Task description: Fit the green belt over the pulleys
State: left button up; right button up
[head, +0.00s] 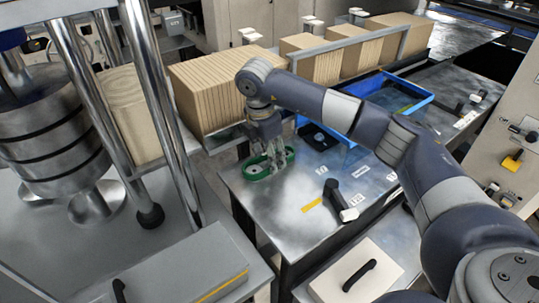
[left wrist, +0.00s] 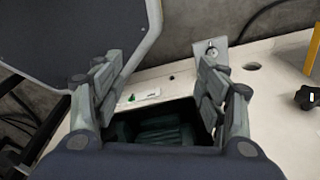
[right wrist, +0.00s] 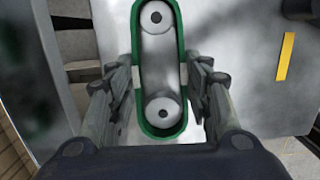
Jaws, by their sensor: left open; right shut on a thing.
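The green belt (right wrist: 137,42) is a long loop that lies around two pale round pulleys, the far pulley (right wrist: 157,17) and the near pulley (right wrist: 162,112), in the right wrist view. My right gripper (right wrist: 160,76) is shut on the belt, with a finger against each long side. In the head view the belt (head: 248,174) is low at the bench's left end under my right gripper (head: 272,160). I cannot tell how far down the belt sits on the pulleys. My left gripper (left wrist: 165,95) is open and empty above a dark opening; it is outside the head view.
The metal bench (head: 290,215) holds a black-handled tool (head: 338,199), a black pad (head: 318,136) and a blue-rimmed tray (head: 432,98). Ribbed cardboard stacks (head: 215,88) stand behind. The bench's front middle is fairly clear.

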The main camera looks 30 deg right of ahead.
jog(key=shift+d+f+b, duration=0.1)
jog(key=shift+f+b, duration=0.2)
dwell(0.4)
jog(key=o, duration=1.2)
jog(key=shift+c, duration=0.2)
jog(key=shift+r, duration=0.1)
notch_tip(320, 180, up, 12)
jog(key=a, duration=0.1)
jog(key=shift+s+a, duration=0.15)
jog(key=shift+a, duration=0.25)
